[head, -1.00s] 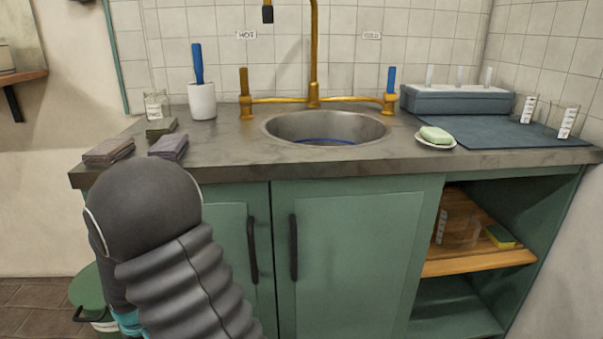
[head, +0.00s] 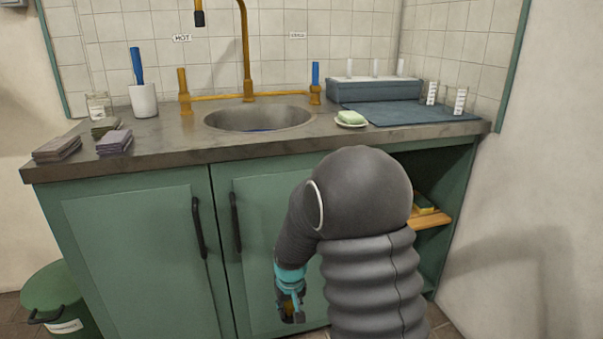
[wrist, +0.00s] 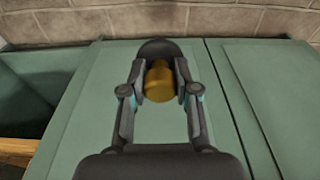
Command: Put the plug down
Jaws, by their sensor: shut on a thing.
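The plug (wrist: 158,84) shows in the wrist view as a brass-coloured rounded cylinder, with a dark rounded part just beyond it. My gripper (wrist: 160,78) is shut on it, with one finger on each side. In the head view my gripper (head: 290,305) hangs low in front of the green cabinet doors, well below the counter. The plug is too small and dark there to make out clearly. The sink (head: 258,117) is set in the counter, and its bottom is mostly hidden.
The grey counter (head: 180,140) holds folded cloths (head: 114,141) at left, a white cup (head: 143,100), a soap dish (head: 351,122) and a blue mat (head: 420,110) at right. My arm partly hides the open shelf (head: 432,220). A green bin (head: 58,290) stands at lower left.

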